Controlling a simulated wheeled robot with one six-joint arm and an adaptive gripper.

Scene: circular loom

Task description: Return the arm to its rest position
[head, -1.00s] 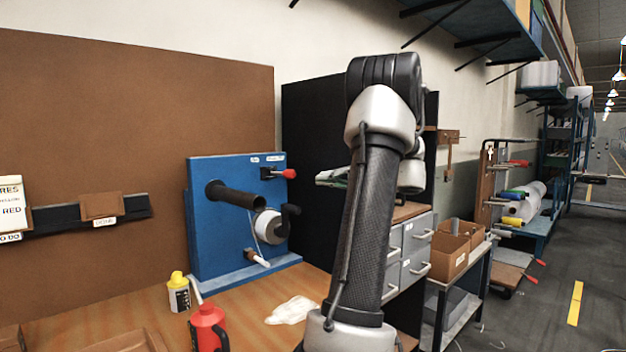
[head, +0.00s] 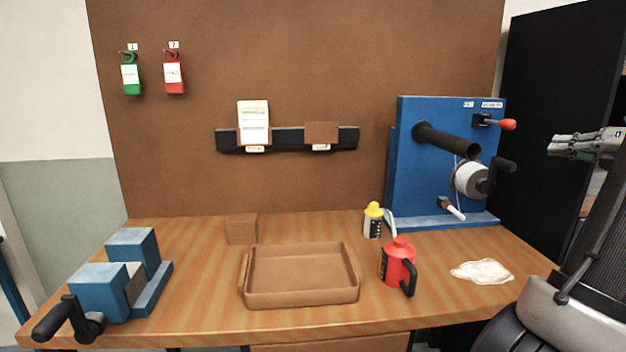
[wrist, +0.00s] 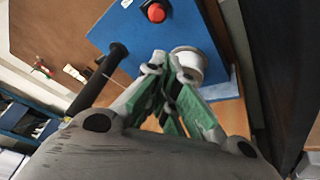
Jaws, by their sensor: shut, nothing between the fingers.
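My gripper (head: 590,145) is at the right edge of the head view, to the right of the blue machine panel and apart from it. In the wrist view my gripper (wrist: 172,125) has its green-padded fingers together with nothing between them. Part of my arm (head: 590,270) fills the lower right of the head view, and some of it is cut off by the frame edge. The blue panel (head: 420,185) carries a dark tube, a white spool (head: 469,180), a black crank and a red-knobbed lever (head: 507,124). In the wrist view the panel (wrist: 130,35) lies beyond the fingers.
The wooden bench (head: 205,290) holds a brown tray (head: 300,299), a red can (head: 397,262), a yellow-capped bottle (head: 373,222), a white cloth (head: 482,271) and a blue vise (head: 100,290). Green (head: 130,78) and red (head: 173,76) tags hang on the brown board. A black panel (head: 545,70) stands behind my gripper.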

